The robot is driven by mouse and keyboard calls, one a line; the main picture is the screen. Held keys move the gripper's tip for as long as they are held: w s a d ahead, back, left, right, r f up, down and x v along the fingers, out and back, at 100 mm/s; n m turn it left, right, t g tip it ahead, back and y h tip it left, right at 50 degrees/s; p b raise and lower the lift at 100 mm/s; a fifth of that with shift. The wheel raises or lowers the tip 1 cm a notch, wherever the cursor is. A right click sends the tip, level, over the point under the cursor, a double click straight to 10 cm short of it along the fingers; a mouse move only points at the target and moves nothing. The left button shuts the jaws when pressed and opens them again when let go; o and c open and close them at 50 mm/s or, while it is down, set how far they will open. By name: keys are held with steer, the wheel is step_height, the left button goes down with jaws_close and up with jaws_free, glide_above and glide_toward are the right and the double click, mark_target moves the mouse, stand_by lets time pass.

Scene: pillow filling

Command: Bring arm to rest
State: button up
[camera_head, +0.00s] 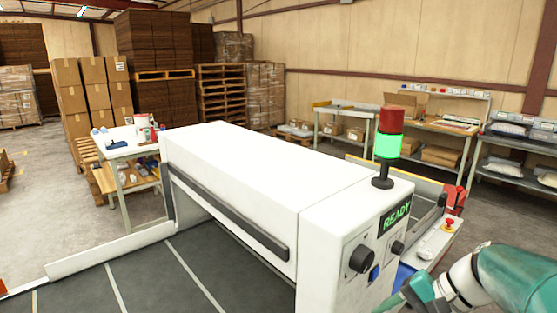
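My arm shows at the lower right corner, with white and teal links beside the white machine's control box. My gripper's fingers are not visible in this view, so what it holds is hidden. The white machine (250,170) stands in the middle over a dark conveyor bed (170,275). Its control box (345,250) has a "READY" display (396,215), black knobs and a blue button. A stack light (388,147) on top glows green below a red section.
A cluttered worktable (130,150) stands at left. Shelving tables (440,135) line the right wall. Stacked boxes and pallets (155,75) fill the back. Open floor (40,190) lies at left.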

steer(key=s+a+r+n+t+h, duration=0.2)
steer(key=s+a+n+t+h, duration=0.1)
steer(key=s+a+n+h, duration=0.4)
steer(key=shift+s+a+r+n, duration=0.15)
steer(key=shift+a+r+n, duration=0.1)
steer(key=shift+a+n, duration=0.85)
